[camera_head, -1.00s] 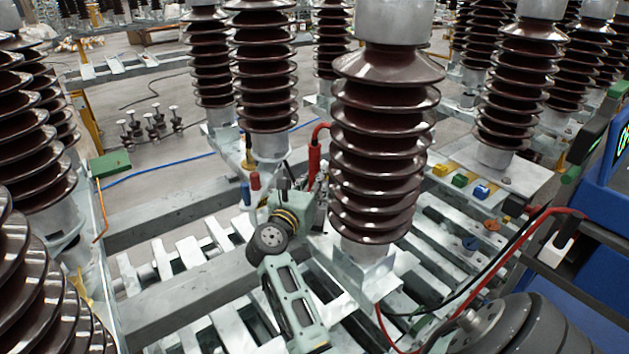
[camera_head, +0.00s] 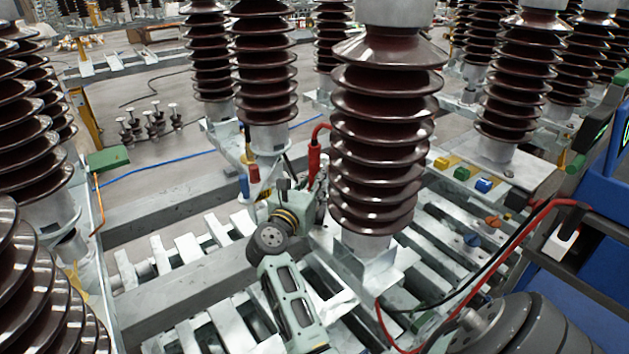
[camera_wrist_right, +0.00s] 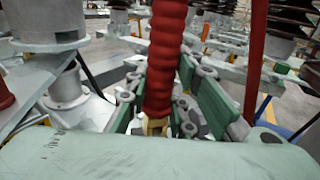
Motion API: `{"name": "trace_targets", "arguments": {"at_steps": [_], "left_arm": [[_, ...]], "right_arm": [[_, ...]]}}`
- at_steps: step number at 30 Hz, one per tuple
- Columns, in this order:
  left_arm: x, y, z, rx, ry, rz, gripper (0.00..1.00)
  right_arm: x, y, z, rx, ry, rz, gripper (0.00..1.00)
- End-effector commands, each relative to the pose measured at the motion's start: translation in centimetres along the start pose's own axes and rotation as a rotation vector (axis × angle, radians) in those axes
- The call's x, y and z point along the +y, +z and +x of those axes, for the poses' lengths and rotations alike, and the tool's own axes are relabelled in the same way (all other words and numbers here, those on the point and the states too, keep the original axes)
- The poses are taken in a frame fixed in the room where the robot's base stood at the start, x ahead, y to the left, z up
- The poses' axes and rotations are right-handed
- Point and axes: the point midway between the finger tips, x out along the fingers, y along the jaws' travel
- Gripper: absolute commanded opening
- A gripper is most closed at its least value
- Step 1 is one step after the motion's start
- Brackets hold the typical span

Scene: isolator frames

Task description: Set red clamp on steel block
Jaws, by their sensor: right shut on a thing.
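The red clamp (camera_head: 314,158) is upright in the head view, just left of the large brown insulator, with a red cable curving from its top. My right gripper (camera_head: 304,200) is shut on it, low on the clamp; the jaws are partly hidden by my wrist. In the right wrist view, the ribbed red clamp (camera_wrist_right: 165,50) stands between the green fingers of my right gripper (camera_wrist_right: 160,108), with a yellowish tip at its lower end. I cannot tell for sure which grey metal piece is the steel block. My left gripper is not in view.
The large brown insulator (camera_head: 386,140) stands close on the right of my gripper. A red peg (camera_head: 253,173) and a blue peg (camera_head: 244,186) are at its left. Yellow (camera_head: 441,163), green (camera_head: 462,173) and blue (camera_head: 483,185) blocks sit on a plate at the right. Steel rails run below.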

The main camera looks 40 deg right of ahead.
Motion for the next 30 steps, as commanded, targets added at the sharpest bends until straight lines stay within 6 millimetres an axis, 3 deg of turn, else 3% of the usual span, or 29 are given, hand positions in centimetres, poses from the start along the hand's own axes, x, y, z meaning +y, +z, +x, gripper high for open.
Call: {"name": "trace_targets", "arguments": {"at_steps": [4,5,12,18,23,30], "left_arm": [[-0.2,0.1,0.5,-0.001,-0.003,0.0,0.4],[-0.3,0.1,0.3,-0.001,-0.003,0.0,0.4],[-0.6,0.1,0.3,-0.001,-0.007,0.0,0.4],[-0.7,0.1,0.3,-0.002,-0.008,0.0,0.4],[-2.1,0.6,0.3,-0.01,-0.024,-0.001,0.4],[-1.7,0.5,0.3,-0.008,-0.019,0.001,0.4]], "right_arm": [[0.0,-0.2,0.0,-0.005,0.001,0.002,0.0],[0.0,-0.1,0.0,-0.006,0.001,0.002,0.24],[0.0,-0.2,0.0,-0.003,0.0,0.001,0.44],[0.0,-0.3,0.0,-0.001,0.0,0.0,0.44],[0.0,-0.5,-0.4,0.004,0.0,-0.001,0.44],[0.1,-0.5,-3.6,0.004,0.002,0.001,0.44]]}}
